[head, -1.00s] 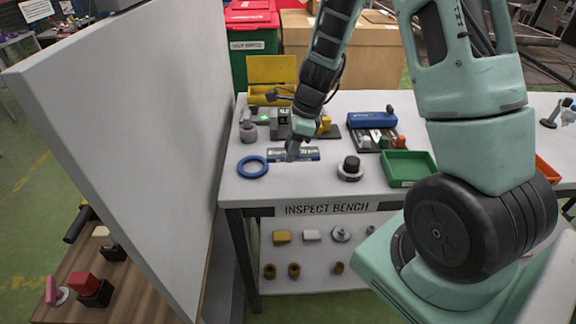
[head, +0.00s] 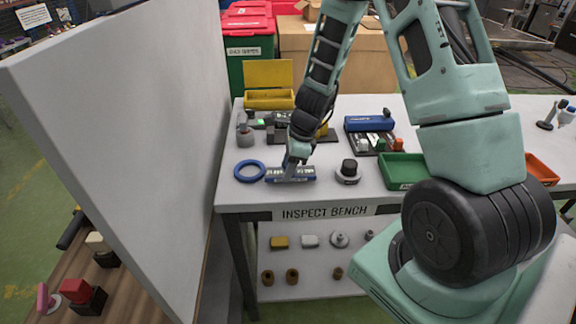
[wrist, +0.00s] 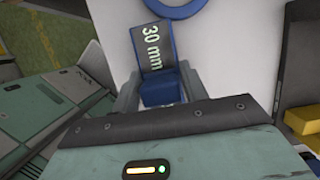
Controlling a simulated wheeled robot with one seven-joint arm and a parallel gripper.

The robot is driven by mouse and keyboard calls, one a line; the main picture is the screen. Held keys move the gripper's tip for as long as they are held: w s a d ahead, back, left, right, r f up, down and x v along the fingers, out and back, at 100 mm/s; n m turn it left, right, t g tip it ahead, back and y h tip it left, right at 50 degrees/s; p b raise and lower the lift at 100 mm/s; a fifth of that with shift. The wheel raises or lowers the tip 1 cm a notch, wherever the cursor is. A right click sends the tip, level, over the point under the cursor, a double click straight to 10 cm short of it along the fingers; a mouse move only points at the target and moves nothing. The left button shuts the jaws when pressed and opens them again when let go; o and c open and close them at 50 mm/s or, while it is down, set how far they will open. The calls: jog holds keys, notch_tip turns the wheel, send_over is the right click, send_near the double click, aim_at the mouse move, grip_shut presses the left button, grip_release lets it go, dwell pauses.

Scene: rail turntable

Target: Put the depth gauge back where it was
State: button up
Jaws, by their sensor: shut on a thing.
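I cannot tell whether the gauge touches the bench top. The gripper hides part of its middle.
The blue ring (head: 249,170) lies close left of the gauge. A black-knobbed round piece (head: 348,172) and a green tray (head: 403,172) stand to the right. A blue box (head: 369,123) and a yellow open box (head: 269,99) are behind. A tall white panel (head: 130,140) borders the bench's left.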

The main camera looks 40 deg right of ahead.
jog(key=shift+f, duration=0.25)
jog(key=o, duration=0.9)
jog(key=shift+r, duration=0.1)
